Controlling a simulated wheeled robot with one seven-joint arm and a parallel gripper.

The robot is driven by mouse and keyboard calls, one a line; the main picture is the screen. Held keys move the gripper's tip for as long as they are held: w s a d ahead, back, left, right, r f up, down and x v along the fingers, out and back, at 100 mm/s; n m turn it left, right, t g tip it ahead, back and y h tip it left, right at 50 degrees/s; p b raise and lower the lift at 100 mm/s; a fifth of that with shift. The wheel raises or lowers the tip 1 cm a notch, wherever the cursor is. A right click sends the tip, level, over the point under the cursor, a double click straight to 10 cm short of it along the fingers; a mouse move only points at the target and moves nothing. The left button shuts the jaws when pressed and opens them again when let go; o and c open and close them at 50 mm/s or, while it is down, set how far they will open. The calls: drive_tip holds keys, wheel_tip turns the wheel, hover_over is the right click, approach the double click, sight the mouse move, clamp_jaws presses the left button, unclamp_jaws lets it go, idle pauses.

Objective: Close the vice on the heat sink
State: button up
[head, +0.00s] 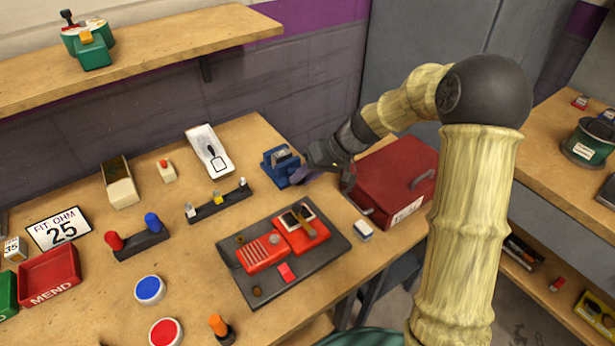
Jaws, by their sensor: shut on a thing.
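The blue vice (270,172) stands near the back edge of the workbench, left of the red toolbox. A small grey block that looks like the heat sink (284,153) sits upright between its jaws. I cannot tell whether the jaws touch it. My gripper (302,175) reaches in from the right, low at the vice's right side, and is shut on a part of the vice there, apparently its handle. The fingertips are small and dark, and the gripped part is mostly hidden.
The red toolbox (392,180) stands close to the right of my gripper, under my arm. A dark mat (327,262) with a red device lies in front. A dark rack (222,204) with small parts stands left of the vice. A wooden shelf (150,50) hangs upper left.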

drive_tip(key=shift+w+d+r, duration=0.1)
drive_tip(key=shift+w, duration=0.15)
drive_tip(key=o, duration=0.9)
drive_tip(key=shift+o, duration=0.3)
drive_tip(key=shift+s, duration=0.1)
drive_tip(key=p+v, duration=0.4)
drive_tip(key=v, duration=0.4)
